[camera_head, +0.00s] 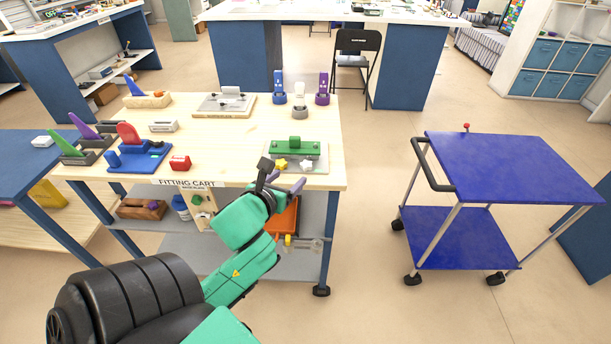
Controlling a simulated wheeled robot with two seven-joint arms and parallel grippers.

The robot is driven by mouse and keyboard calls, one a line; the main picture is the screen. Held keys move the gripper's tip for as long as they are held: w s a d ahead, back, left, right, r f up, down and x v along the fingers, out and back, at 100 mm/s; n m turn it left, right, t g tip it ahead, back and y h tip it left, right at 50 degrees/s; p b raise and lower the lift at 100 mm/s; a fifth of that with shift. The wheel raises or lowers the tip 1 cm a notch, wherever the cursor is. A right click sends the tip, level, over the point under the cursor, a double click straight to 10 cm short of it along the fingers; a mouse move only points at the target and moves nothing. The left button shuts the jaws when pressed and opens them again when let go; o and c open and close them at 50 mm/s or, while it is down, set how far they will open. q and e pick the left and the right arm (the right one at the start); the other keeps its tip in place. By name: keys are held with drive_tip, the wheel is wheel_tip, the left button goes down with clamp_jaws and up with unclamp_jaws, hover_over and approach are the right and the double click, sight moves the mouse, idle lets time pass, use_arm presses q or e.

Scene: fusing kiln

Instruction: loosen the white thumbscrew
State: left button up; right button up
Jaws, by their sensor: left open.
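A green clamp bar (294,147) lies on a grey plate on a pale board near the right front of the wooden-topped cart. Two small star-shaped knobs sit at its front edge: a yellow one (281,163) and a whitish one (305,165), which looks like the white thumbscrew. My left gripper (281,177) is at the cart's front edge, just in front of the knobs. Its fingers are apart and nothing shows between them. I see no contact with either knob. My right gripper is not in view.
Purple and blue upright holders (322,91) stand behind. A blue trolley (520,165) is at the right, with open floor between.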

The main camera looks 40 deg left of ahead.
sight(306, 165)
use_arm(q)
drive_tip(key=x, duration=1)
drive_tip(key=shift+w+d, duration=0.15)
drive_tip(key=shift+w, duration=0.2)
clamp_jaws()
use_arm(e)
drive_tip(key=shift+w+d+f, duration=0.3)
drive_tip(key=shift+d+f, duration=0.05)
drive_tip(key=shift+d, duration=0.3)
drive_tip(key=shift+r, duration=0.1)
